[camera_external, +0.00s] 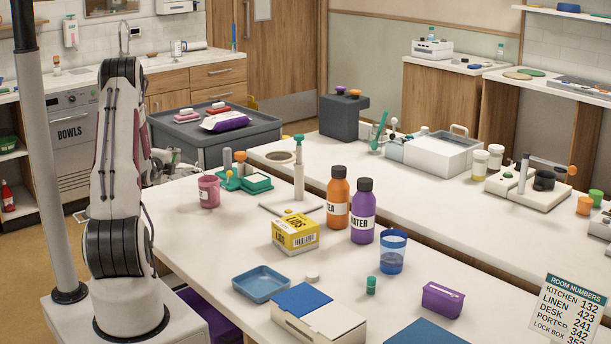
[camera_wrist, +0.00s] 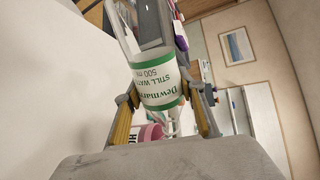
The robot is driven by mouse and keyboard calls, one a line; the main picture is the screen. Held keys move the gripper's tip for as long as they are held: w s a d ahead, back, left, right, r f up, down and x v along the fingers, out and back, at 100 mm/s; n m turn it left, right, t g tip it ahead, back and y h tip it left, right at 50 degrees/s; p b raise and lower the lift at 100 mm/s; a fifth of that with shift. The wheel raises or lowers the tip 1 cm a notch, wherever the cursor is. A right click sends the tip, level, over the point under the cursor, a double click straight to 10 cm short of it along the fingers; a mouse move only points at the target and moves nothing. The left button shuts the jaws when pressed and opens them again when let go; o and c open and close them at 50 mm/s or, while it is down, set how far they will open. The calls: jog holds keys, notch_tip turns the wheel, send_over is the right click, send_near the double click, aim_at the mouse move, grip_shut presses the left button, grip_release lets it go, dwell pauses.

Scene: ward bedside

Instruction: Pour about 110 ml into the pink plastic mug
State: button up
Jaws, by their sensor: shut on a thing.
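The pink plastic mug (camera_external: 209,190) stands upright near the left end of the white table, with dark lettering on a pale label. Part of it shows low in the wrist view (camera_wrist: 148,133), beyond the bottle. My gripper (camera_wrist: 165,117) is shut on a clear water bottle (camera_wrist: 158,90) with a green and white label reading still water, 500 ml. The label reads upside down there, and the narrow end of the bottle lies near the mug. In the external view my gripper (camera_external: 163,172) is small, left of the mug and partly behind my arm; the bottle is not clear. Liquid levels cannot be made out.
A green box (camera_external: 257,184) and a dispenser stand (camera_external: 299,182) are right of the mug. An orange bottle (camera_external: 338,204), purple bottle (camera_external: 362,212), yellow box (camera_external: 295,232) and blue cup (camera_external: 392,252) stand farther right. A blue tray (camera_external: 262,284) lies in front.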

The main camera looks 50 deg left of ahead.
jog(key=shift+c, duration=0.2)
jog(key=shift+s+a+f+n, duration=0.1)
jog(key=shift+s+f+n, duration=0.05)
jog(key=shift+f+n, duration=0.45)
jog(key=shift+f+n+t+h, duration=0.3)
jog(key=shift+f+n+h, duration=0.1)
jog(key=shift+f, duration=0.2)
jog(key=shift+f, duration=0.1)
jog(key=shift+f+n, duration=0.25)
jog(key=shift+n, duration=0.05)
jog(key=shift+a+f+n, duration=0.1)
jog(key=shift+f+n, duration=0.3)
jog(key=shift+f, duration=0.05)
jog(key=shift+s+f+t+h, duration=0.15)
jog(key=shift+f+t+h, duration=0.05)
jog(key=shift+t+h, duration=0.1)
dwell(1.6)
